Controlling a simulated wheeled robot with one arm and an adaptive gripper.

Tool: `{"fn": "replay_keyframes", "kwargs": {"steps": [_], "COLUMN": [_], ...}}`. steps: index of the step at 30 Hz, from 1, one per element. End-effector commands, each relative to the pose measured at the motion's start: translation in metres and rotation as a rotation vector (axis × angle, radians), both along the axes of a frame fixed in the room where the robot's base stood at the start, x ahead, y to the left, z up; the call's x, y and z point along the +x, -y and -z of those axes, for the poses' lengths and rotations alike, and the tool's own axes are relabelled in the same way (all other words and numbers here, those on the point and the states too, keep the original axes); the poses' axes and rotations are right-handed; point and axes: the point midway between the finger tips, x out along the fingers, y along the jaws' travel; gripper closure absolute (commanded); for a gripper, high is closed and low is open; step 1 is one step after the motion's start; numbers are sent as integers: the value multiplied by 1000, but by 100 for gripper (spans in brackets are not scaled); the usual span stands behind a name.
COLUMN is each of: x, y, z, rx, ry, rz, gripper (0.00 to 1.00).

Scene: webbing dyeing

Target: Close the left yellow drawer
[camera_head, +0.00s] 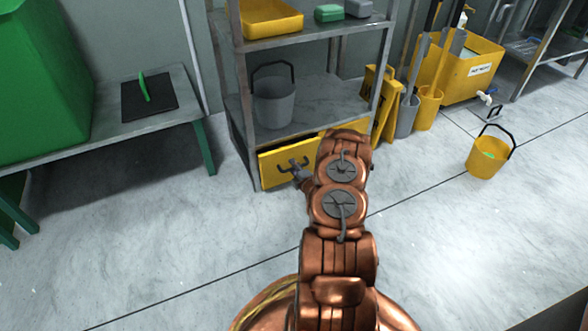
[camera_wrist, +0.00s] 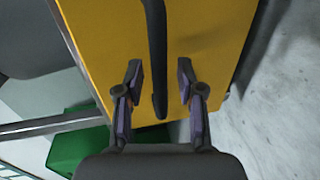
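The left yellow drawer (camera_head: 270,172) is at the bottom of the grey shelf unit in the head view. I cannot tell how far its front stands out from the frame. Its yellow front (camera_wrist: 105,45) fills much of the wrist view, with a dark bar handle (camera_wrist: 156,50) on it. My gripper (camera_wrist: 159,78) is open, with one finger on each side of the handle's end and gaps visible on both sides. In the head view my gripper (camera_head: 298,168) is at the drawer front, small and dark. My arm hides the right part of the drawer area.
The shelf unit (camera_head: 325,95) holds a grey bucket (camera_head: 274,104) above the drawer. A yellow folding sign (camera_head: 385,110) stands to its right. A bench (camera_head: 180,85) is at the left. A yellow bucket (camera_head: 484,158) stands on the floor at right. The floor in front is clear.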

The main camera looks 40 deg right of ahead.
Motion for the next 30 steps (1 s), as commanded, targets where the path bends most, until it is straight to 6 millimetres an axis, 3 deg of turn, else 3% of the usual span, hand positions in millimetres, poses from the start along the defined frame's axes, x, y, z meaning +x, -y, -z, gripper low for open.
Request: {"fn": "replay_keyframes", "kwargs": {"steps": [1, 10, 30], "x": [0, 0, 3], "y": [0, 0, 1], "z": [0, 0, -1], "rx": [0, 0, -2], "ry": [0, 0, -1], "rz": [0, 0, -1], "gripper": [69, 100, 100]}}
